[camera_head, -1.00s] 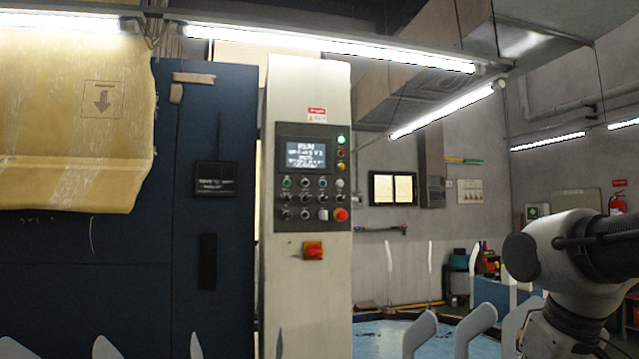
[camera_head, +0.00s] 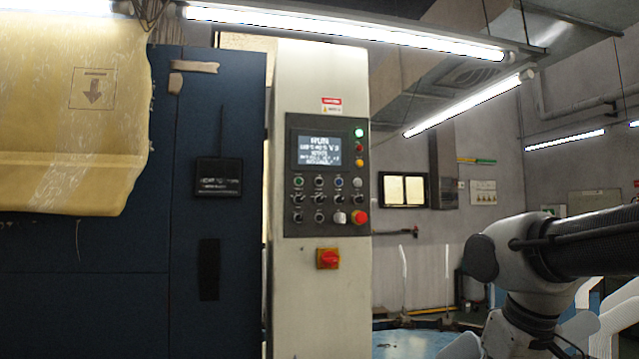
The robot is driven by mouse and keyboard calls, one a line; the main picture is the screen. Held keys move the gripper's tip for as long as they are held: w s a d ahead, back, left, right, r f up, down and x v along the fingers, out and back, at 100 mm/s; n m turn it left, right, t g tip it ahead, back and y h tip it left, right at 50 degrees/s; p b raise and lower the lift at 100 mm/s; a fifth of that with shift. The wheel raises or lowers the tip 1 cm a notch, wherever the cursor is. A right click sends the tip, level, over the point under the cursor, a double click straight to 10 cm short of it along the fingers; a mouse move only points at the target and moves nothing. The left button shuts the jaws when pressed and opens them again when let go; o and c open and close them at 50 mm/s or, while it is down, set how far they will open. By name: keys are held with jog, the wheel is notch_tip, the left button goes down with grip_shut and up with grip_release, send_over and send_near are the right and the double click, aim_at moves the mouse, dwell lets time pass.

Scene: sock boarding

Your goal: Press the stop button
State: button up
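The control panel (camera_head: 290,228) is a dark plate on a pale upright cabinet in the middle of the view. Its large red round button (camera_head: 360,217) is at the lower right, beside a white button (camera_head: 340,217). A smaller red round piece (camera_head: 359,148) sits right of the lit screen (camera_head: 320,149), between a green light and a yellow one. The screen's top line looks like "RUN"; the button labels are too small to read. My arm shows at the right, apart from the panel. My gripper is out of view.
A red rotary switch (camera_head: 328,259) on a yellow-orange plate sits below the panel. A dark blue machine wall (camera_head: 217,280) stands left of the pale cabinet (camera_head: 325,310), with yellowish sheeting (camera_head: 70,130) over its upper left. Pale curved shapes stand at the lower right.

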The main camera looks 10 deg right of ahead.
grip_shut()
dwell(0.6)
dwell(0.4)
